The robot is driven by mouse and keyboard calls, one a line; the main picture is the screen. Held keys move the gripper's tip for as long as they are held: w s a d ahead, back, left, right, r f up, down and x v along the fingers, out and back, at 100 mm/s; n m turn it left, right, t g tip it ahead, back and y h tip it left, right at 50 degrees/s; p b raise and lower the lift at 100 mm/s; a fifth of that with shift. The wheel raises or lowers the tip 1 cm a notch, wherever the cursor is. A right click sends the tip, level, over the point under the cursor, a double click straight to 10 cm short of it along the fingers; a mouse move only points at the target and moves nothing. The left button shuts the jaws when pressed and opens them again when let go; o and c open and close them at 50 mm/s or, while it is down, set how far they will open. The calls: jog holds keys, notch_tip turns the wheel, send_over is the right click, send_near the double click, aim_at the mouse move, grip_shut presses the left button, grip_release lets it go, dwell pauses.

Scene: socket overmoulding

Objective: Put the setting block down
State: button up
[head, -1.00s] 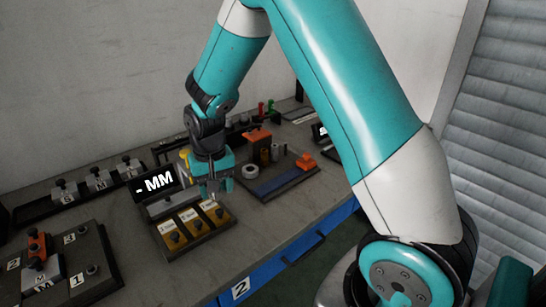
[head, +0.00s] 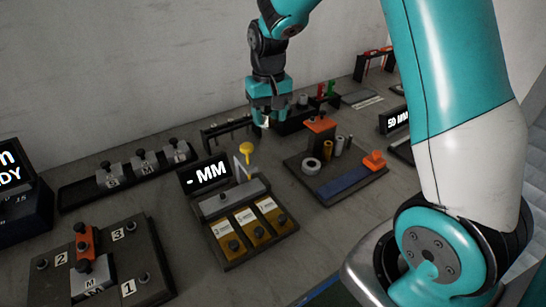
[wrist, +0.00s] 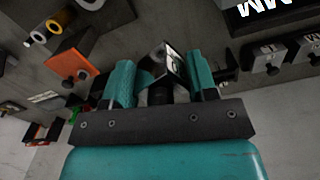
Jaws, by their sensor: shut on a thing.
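My gripper (head: 266,118) is raised above the back part of the bench, behind the gauge stand with the "- MM" display (head: 208,174). Its fingers are shut on a small block, the setting block (wrist: 173,62), which shows tilted between the two teal fingers in the wrist view. A dark knob of it sits between the fingers; its colour and label are hard to make out. In the head view the block is mostly hidden by the fingers. Several gold blocks with dark knobs (head: 254,229) lie in the tray (head: 232,262) before the display.
A yellow-topped post (head: 246,150) stands beside the display. A dark board with an orange block, rings and a blue strip (head: 345,191) lies right of it. Grey lettered blocks (head: 145,160) sit in a rail at left, above a numbered fixture (head: 125,262). Bare bench lies between.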

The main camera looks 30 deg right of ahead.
aim_at(270, 172)
notch_tip(270, 172, down, 16)
jog(key=shift+r+p, duration=0.15)
jog(key=shift+p, duration=0.3)
jog(key=shift+f, duration=0.25)
jog(key=o, duration=0.8)
jog(key=shift+r, duration=0.1)
jog(key=shift+o, duration=0.2)
